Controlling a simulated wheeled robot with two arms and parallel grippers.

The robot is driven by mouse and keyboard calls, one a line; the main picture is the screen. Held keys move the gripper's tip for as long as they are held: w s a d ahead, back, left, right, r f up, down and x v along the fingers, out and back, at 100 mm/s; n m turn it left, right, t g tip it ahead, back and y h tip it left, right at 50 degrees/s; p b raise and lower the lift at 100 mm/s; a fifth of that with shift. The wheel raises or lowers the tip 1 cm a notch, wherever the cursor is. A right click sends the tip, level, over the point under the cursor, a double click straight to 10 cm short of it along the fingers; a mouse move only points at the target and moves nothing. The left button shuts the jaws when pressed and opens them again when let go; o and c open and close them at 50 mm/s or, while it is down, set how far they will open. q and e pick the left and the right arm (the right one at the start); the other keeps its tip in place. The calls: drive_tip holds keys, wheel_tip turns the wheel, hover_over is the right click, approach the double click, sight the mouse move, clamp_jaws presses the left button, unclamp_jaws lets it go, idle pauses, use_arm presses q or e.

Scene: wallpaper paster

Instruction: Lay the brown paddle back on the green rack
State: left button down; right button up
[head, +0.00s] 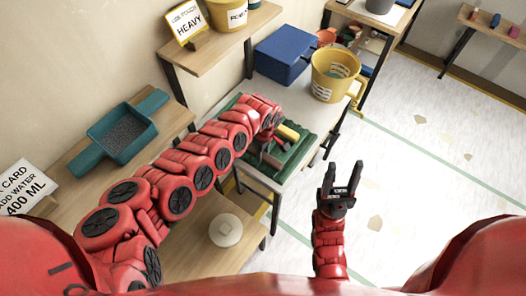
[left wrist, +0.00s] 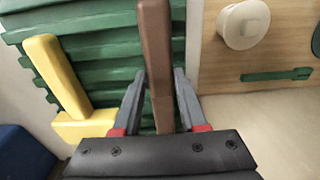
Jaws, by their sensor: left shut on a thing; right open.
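The brown paddle (left wrist: 155,40) shows in the left wrist view as a long bar running up between my left fingers. My left gripper (left wrist: 160,76) is shut on it. Behind it is the ridged green rack (left wrist: 100,70), also in the head view (head: 304,150) on the table, partly hidden by my left arm. I cannot tell whether the paddle touches the rack. A yellow paddle (left wrist: 60,80) lies on the rack left of the brown one, and shows in the head view (head: 289,132). My right gripper (head: 343,168) is open and empty, right of the table, over the floor.
A blue box (head: 285,52) and a yellow bucket (head: 335,75) stand behind the rack. A teal tray (head: 122,132) lies on the wooden bench at left. A round pale lid-like object (head: 226,230) sits on the lower board. The floor at right is open.

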use_arm(q)
drive_tip(key=shift+f, duration=0.2)
drive_tip(key=shift+c, duration=1.8)
unclamp_jaws()
wheel_tip(320, 180, up, 8)
drive_tip(key=shift+s+d+r+b, duration=0.1)
drive_tip(key=shift+d+r+b, duration=0.05)
drive_tip(key=shift+b, duration=0.85)
wheel_tip(320, 180, up, 9)
drive_tip(key=p, duration=0.8)
drive_tip(key=shift+s+d+p, duration=0.25)
drive_tip(key=shift+p, duration=0.1)
